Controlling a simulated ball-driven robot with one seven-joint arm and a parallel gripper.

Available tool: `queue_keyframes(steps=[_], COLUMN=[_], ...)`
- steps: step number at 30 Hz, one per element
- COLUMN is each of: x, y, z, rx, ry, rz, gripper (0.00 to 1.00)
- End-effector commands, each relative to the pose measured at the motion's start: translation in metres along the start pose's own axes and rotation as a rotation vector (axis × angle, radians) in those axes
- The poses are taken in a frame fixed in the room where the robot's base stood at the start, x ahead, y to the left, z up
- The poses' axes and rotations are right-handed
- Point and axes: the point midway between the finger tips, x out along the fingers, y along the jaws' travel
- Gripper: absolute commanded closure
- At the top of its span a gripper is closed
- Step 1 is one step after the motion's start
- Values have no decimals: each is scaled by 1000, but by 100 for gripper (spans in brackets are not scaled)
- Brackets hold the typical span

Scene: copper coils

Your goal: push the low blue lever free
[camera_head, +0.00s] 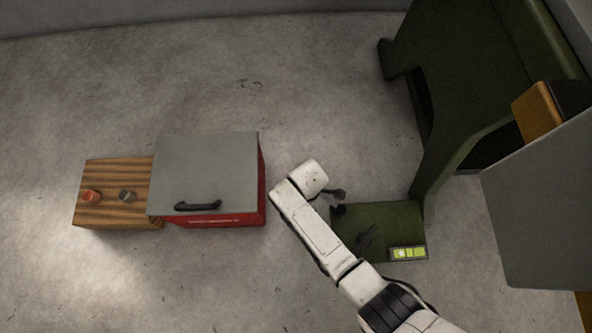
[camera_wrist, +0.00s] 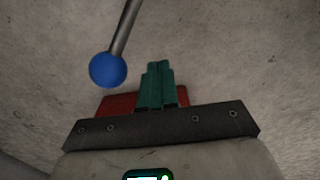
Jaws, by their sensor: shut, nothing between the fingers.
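The low lever shows in the wrist view as a grey rod with a round blue knob (camera_wrist: 108,70), left of my gripper (camera_wrist: 157,66). The rod runs up and slightly right out of the picture. My gripper's teal fingers are shut, with nothing between them. A gap shows between the fingers and the knob in that view; how far apart they are in depth I cannot tell. In the head view no blue knob can be made out; my white arm's end is left of the green machine base (camera_head: 385,222), and the fingers are not clear there.
A red box with a grey lid (camera_head: 207,165) stands left of my arm, beside a wooden block (camera_head: 112,210) with two knobs. Bare concrete floor surrounds them.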

Motion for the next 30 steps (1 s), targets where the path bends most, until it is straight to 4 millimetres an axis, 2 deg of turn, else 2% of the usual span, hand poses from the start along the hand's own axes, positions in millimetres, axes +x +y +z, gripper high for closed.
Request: queue_keyframes(steps=[1,24,30], x=[-10,-77,-81], y=[0,0,0], z=[0,0,0], rx=[0,0,0], ry=[0,0,0], rz=[0,-1,-1], gripper=[100,100,100])
